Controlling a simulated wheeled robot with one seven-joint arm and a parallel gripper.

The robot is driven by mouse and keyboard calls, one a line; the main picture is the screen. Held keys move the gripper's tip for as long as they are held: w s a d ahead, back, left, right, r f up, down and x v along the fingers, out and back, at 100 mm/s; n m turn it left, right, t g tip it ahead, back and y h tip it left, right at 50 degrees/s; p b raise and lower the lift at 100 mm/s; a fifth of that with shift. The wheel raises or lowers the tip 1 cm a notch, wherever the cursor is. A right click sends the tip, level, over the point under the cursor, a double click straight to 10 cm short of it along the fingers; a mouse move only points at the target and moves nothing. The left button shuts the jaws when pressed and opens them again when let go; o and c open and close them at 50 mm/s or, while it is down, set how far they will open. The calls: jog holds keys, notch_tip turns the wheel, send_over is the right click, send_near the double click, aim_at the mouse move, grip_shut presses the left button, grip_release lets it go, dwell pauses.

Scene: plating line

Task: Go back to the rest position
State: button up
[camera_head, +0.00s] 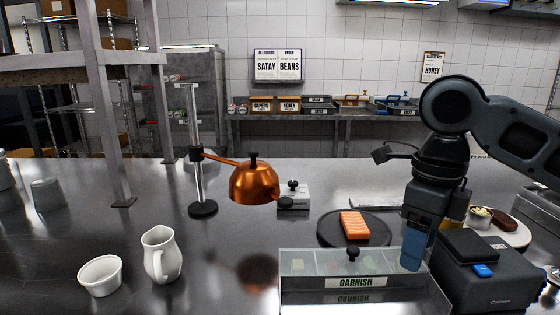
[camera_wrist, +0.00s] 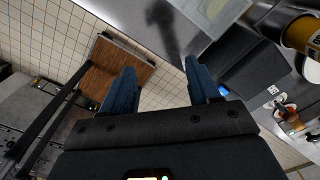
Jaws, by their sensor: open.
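My gripper (camera_head: 413,250) hangs with its blue fingers pointing down at the right of the head view. It is beside the right end of the garnish box (camera_head: 352,283) and just left of the black boxy device (camera_head: 485,270). In the wrist view, the two blue fingers of my gripper (camera_wrist: 162,85) stand apart with nothing between them. Whether the fingertips touch the box or the counter cannot be told.
A dark round plate with an orange block (camera_head: 354,226) lies behind the garnish box. A copper lamp (camera_head: 254,184) on a stand, a white pitcher (camera_head: 161,254) and a white bowl (camera_head: 100,275) stand to the left. A plate of food (camera_head: 497,231) is at the right.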

jog(key=s+a+f+m+t+y, duration=0.15)
jog(key=a+m+t+y, duration=0.35)
jog(key=a+m, duration=0.6)
jog(key=s+a+f+m+t+y, duration=0.1)
jog(key=a+f+m+t+y, duration=0.15)
jog(key=a+m+y, duration=0.8)
jog(key=s+d+f+m+t+h, duration=0.4)
jog(key=s+d+f+m+h, duration=0.15)
jog(key=s+m, duration=0.35)
jog(key=s+d+f+m+t+h, duration=0.45)
jog(key=s+f+m+h, duration=0.25)
jog(key=s+m, duration=0.25)
jog(key=s+d+r+m+h, duration=0.1)
jog(key=s+d+m, duration=0.1)
jog(key=s+d, duration=0.4)
jog(key=s+d+r+m+g+h, duration=0.1)
jog(key=s+d, duration=0.5)
jog(key=s, duration=0.7)
jog(key=shift+s+r+m+h, duration=0.25)
jog(key=shift+m+h, duration=0.25)
jog(key=shift+m, duration=0.6)
